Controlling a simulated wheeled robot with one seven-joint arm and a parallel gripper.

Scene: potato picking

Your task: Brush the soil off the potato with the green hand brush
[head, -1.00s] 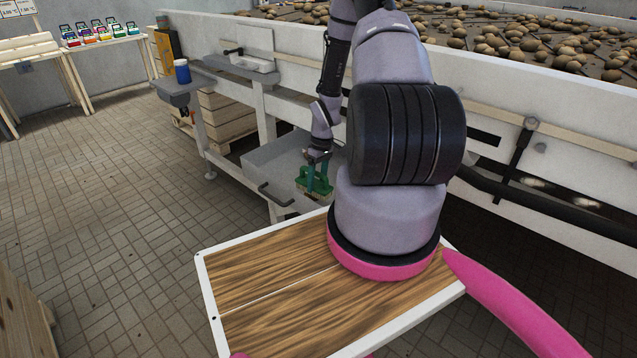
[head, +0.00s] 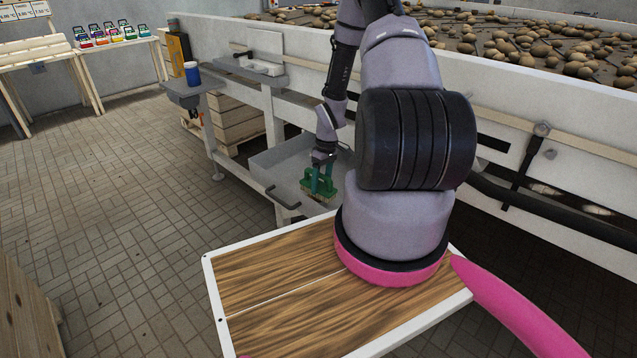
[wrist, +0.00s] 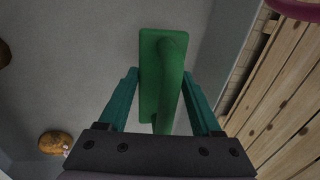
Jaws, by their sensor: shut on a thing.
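My gripper (head: 321,172) is shut on the green hand brush (head: 314,188), over the grey tray (head: 262,160) below the conveyor. In the wrist view the teal fingers of my gripper (wrist: 161,82) stand either side of the brush (wrist: 152,60) handle. A brown potato (wrist: 54,142) lies at the lower left of the wrist view, apart from the brush, with a small pale pinkish patch at its right side. Part of another brown lump (wrist: 3,54), perhaps a potato, shows at the left edge. The bristles are hidden in the wrist view. I see no potato in the tray in the head view.
The tray has a dark front handle (head: 284,198) and raised walls. The white conveyor (head: 560,120) side rises behind it, with many potatoes on top. A blue cup (head: 192,74) stands on a grey shelf to the left. The tiled floor (head: 120,220) at left is open.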

